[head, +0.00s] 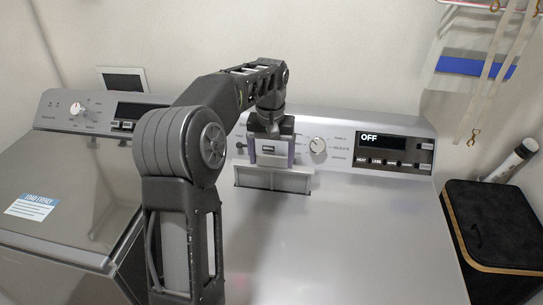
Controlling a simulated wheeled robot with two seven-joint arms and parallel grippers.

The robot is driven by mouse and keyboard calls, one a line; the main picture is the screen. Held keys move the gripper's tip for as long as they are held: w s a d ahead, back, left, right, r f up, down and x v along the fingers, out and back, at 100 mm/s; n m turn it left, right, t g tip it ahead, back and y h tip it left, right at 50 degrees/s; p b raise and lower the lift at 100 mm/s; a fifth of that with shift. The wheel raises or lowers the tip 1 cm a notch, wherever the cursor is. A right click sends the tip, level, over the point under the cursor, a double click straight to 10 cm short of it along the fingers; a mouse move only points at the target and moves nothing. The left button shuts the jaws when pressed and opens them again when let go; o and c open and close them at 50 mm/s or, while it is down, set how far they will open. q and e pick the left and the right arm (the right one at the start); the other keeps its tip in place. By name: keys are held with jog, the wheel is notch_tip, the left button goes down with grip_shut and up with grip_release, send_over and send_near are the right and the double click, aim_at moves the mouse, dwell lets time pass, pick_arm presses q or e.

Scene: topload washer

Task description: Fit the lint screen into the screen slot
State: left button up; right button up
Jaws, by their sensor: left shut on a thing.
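My left gripper (271,138) reaches down in front of the right-hand machine's control panel. It is shut on the lint screen (272,180), a light grey flat piece with a darker edge. A small labelled block (268,150) shows between the fingers. The lint screen stands near the back of the machine's top, just in front of the panel. The screen slot is not clearly seen; the lint screen and gripper cover that area. I cannot tell whether the screen's lower edge is in the slot or above it. My right gripper is not in view.
The right-hand machine's top (350,235) is broad and clear. Its panel has a dial (318,145) and a display reading OFF (381,141). A second machine (60,210) stands at left, a black box (492,228) at right. My left arm hides the middle left.

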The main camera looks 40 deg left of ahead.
aim_at(272, 189)
pick_arm(q)
jog(key=shift+f+b, duration=2.75)
jog(key=shift+f, duration=1.6)
jog(key=o, duration=1.5)
jog(key=shift+c, duration=0.2)
jog(key=shift+r, duration=0.1)
jog(key=r, duration=0.7)
jog(key=shift+s+d+r, duration=0.15)
jog(key=shift+s+r, duration=0.1)
jog(key=shift+r, duration=0.05)
